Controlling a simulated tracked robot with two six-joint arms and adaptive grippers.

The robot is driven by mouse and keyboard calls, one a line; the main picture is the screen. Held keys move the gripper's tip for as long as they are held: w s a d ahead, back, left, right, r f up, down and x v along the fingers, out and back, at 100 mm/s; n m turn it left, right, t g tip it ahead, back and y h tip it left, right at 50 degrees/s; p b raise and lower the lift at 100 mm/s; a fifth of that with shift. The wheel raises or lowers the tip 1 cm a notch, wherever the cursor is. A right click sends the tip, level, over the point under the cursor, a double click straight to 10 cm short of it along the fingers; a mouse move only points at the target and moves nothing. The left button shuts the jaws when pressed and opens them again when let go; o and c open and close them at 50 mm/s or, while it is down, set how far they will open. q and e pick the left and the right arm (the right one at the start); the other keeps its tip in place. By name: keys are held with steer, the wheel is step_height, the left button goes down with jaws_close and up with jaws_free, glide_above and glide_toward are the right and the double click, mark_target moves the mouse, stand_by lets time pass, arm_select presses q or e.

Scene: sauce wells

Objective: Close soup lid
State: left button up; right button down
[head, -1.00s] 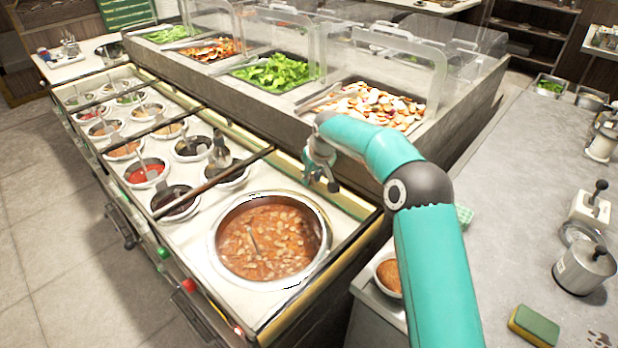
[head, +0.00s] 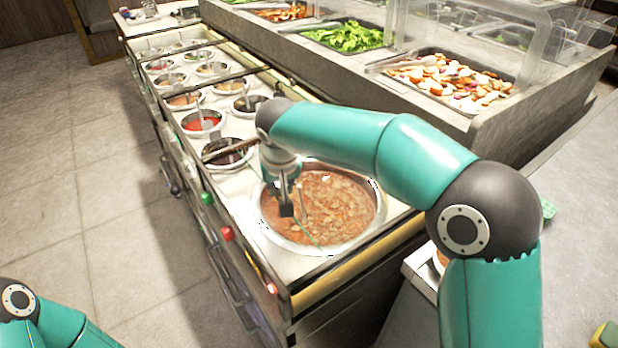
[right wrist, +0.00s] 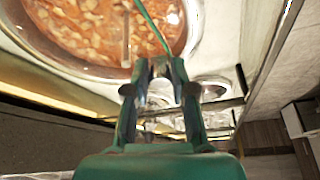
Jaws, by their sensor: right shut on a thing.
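The soup well (head: 262,215), round with a metal rim, holds brown chunky soup (head: 330,205). It also shows at the top of the right wrist view (right wrist: 90,30). A thin handle stands in the soup. My right gripper (head: 287,208) hangs over the well's left part; its fingers (right wrist: 160,70) are close together. A thin green line (head: 311,238) runs from the fingertips across the soup, also in the right wrist view (right wrist: 150,25); it may be the edge of a clear lid, but I cannot tell. No other lid part is clear. My left gripper is out of view.
Several sauce wells (head: 203,122) with spoons lie behind the soup well. Salad trays (head: 455,80) under clear guards stand to the back right. Floor on the left is free.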

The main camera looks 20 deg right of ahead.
steer(key=shift+s+a, duration=0.25)
steer(key=shift+a, duration=0.5)
steer(key=shift+s+a, duration=0.3)
steer(key=shift+a, duration=0.45)
steer(key=shift+s+a, duration=0.25)
steer(key=shift+a, duration=0.5)
steer(key=shift+r, duration=0.1)
steer(key=c, duration=1)
jaws_free()
steer(key=shift+o, duration=0.2)
steer(key=shift+r, duration=0.1)
steer(key=v, duration=1.1)
steer(key=shift+r, duration=0.35)
steer(key=shift+s, duration=0.1)
